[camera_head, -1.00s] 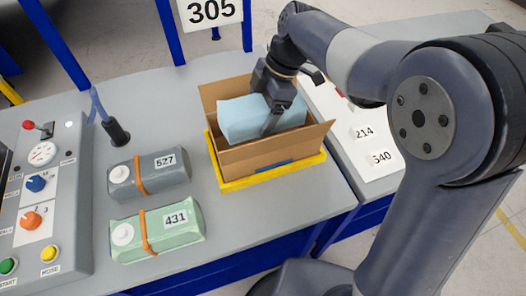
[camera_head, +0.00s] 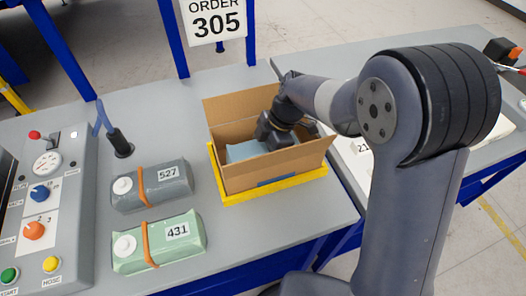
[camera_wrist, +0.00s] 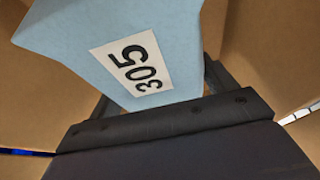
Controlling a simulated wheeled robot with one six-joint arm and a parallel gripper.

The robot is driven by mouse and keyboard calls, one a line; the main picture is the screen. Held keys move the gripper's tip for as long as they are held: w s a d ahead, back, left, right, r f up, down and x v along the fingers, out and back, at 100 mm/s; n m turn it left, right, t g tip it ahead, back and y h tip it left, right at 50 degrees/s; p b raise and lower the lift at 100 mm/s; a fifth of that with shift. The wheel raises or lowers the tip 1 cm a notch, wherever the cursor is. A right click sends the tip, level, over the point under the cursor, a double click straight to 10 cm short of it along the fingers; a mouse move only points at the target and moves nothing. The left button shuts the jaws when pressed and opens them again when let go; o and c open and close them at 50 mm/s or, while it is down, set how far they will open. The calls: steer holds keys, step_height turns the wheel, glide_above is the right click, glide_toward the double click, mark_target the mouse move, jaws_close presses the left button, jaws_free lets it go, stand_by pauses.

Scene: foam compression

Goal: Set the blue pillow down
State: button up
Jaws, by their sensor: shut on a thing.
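The light blue pillow (camera_head: 243,151) is down inside the open cardboard box (camera_head: 262,176), below its rim. In the wrist view the pillow (camera_wrist: 90,40) fills the upper middle and bears a white label reading 305. My gripper (camera_head: 275,138) is inside the box, shut on the pillow; in the wrist view its two fingers reach along the pillow's sides (camera_wrist: 155,88). Its fingertips are hidden. I cannot tell whether the pillow touches the box floor.
The box stands in a yellow frame (camera_head: 275,191) on the grey table. A grey pouch 527 (camera_head: 165,190) and a green pouch 431 (camera_head: 190,249) lie to the left. A control panel (camera_head: 75,215) is at far left.

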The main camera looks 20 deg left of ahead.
steer(key=o, duration=0.6)
steer(key=shift+f, duration=0.15)
steer(key=o, duration=0.4)
steer(key=v, duration=1.2)
steer(key=shift+a+r+b, duration=0.1)
steer(key=shift+r+b, duration=0.15)
steer(key=shift+b, duration=0.15)
